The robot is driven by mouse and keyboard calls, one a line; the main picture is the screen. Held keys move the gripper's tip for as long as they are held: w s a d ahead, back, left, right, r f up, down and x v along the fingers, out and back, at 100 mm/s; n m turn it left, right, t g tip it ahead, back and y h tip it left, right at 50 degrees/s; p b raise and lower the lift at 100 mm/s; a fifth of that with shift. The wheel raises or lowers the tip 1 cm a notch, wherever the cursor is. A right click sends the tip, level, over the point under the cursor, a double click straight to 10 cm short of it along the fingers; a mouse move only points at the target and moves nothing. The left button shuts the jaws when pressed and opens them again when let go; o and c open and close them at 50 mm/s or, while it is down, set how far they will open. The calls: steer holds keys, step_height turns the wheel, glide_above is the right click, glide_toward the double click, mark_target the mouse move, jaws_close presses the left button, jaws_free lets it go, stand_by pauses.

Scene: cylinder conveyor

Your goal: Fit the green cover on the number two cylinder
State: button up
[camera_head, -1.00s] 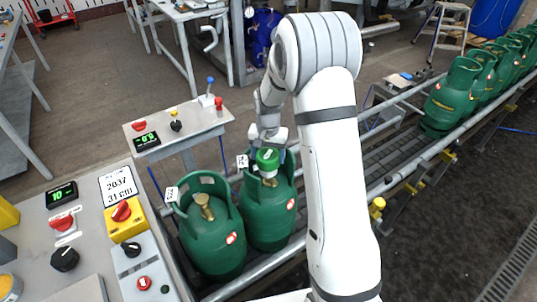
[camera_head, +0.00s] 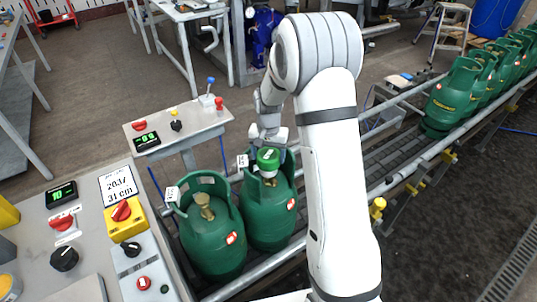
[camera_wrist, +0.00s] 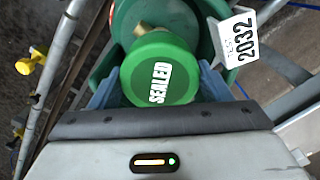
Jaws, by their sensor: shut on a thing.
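The green cover (camera_head: 268,159), a round cap marked SEALED, is held in my gripper (camera_wrist: 160,88). In the wrist view, the cover (camera_wrist: 160,70) sits between the blue fingers, which are shut on it. It is over the top of the rear green cylinder (camera_head: 270,215), inside its collar. Part of the brass valve (camera_wrist: 150,37) shows past the cover's edge, so the cover looks above or off-centre from it; I cannot tell the gap. That cylinder's white tag (camera_wrist: 238,40) reads 2032. The front-left cylinder (camera_head: 212,240) has a bare brass valve (camera_head: 204,207).
Both cylinders stand on the roller conveyor (camera_head: 385,155), with more green cylinders (camera_head: 455,95) at the far right. A control console (camera_head: 75,230) is at the left, and a smaller panel (camera_head: 180,130) is behind it. The conveyor rail (camera_head: 400,175) runs alongside.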

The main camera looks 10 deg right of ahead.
mark_target(268, 154)
steer(key=shift+f+b, duration=1.65)
steer(key=shift+f, duration=0.75)
steer(key=o, duration=1)
steer(key=shift+o, duration=0.2)
steer(key=shift+r, duration=0.15)
step_height(268, 154, up, 8)
steer(key=shift+f, duration=0.2)
steer(key=s+r+n+t+p, duration=0.1)
steer(key=s+r+n, duration=0.1)
steer(key=s+r, duration=1.1)
steer(key=s+d+r+n+t, duration=0.1)
steer(key=s+n, duration=0.1)
steer(key=s, duration=1.2)
steer(key=shift+s+n+t+p, duration=0.3)
steer(key=shift+s+n+p, duration=0.1)
steer(key=shift+p, duration=0.05)
